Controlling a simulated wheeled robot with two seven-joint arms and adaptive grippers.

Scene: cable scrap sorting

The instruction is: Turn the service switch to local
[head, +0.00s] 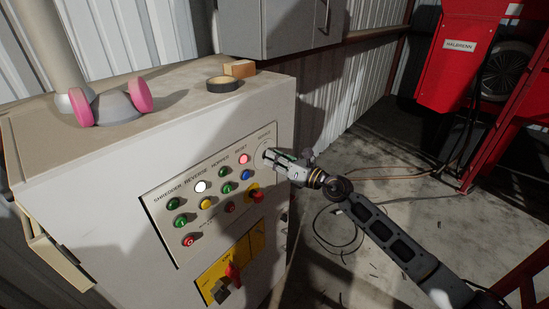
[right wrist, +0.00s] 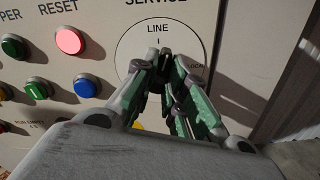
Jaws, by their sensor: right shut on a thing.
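The service switch sits on a round plate (right wrist: 133,48) at the upper right of the control panel; the plate also shows in the head view (head: 263,142). In the right wrist view, LINE is printed at the plate's top and LOCAL at its right. My right gripper (head: 271,157) reaches the plate from the right. Its green-padded fingers (right wrist: 168,78) are shut on the switch's dark knob, which they mostly hide. I cannot tell exactly which mark the knob points to. My left gripper is not in view.
Several push buttons crowd the panel left of the switch, including a pink lit reset button (right wrist: 70,40) and a blue one (right wrist: 87,86). A red-handled switch on a yellow plate (head: 252,241) sits below. Ear muffs (head: 139,95) and tape (head: 231,83) lie on the cabinet top.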

